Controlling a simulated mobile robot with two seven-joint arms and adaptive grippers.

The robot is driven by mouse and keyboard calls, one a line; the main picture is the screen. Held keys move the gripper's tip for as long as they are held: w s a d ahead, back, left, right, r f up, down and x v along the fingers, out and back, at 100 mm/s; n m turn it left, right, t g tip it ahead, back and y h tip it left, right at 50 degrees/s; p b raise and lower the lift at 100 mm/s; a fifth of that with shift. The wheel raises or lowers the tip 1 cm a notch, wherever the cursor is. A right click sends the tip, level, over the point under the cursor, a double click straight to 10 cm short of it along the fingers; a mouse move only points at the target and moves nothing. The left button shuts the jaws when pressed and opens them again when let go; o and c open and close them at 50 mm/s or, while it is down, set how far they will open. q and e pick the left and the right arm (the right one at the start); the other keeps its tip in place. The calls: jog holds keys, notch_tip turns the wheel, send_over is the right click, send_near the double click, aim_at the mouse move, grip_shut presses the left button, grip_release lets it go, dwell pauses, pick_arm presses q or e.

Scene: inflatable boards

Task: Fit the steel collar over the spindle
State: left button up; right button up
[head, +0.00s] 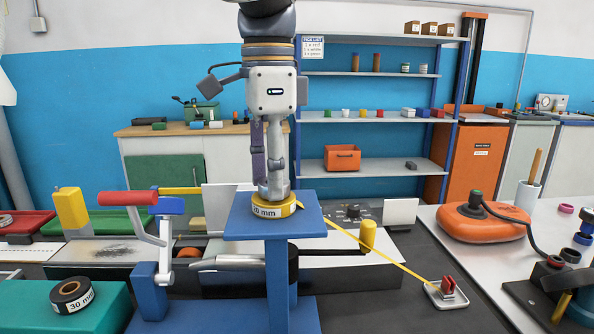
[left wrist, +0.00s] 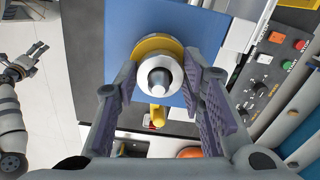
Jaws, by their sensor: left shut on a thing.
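The steel collar (left wrist: 147,71) is a bright silver ring between the fingertips of my left gripper (head: 271,189), which is shut on it. My left gripper points straight down in the head view. The collar surrounds a darker round tip, the spindle (left wrist: 159,81), in the left wrist view. A yellow ring marked 10 mm (head: 275,209) lies below them on a blue stand (head: 245,224). The fingers hide most of the collar in the head view; how far down it sits cannot be told. My right gripper (left wrist: 30,66) is open and empty at the left of the left wrist view.
A black roll marked 30 mm (head: 73,296) lies on a teal block (head: 105,309). A crank with a red grip (head: 128,198) stands left of the stand. A yellow handle (head: 368,234) and a yellow strap (head: 396,266) extend to its right. A control panel (left wrist: 281,62) lies behind.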

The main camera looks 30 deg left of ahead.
pick_arm(q)
jog(key=shift+d+f, duration=0.1)
jog(key=shift+f, duration=0.05)
jog(key=o, duration=1.3)
jog(key=shift+r+b, duration=0.35)
jog(key=shift+r, duration=5.9)
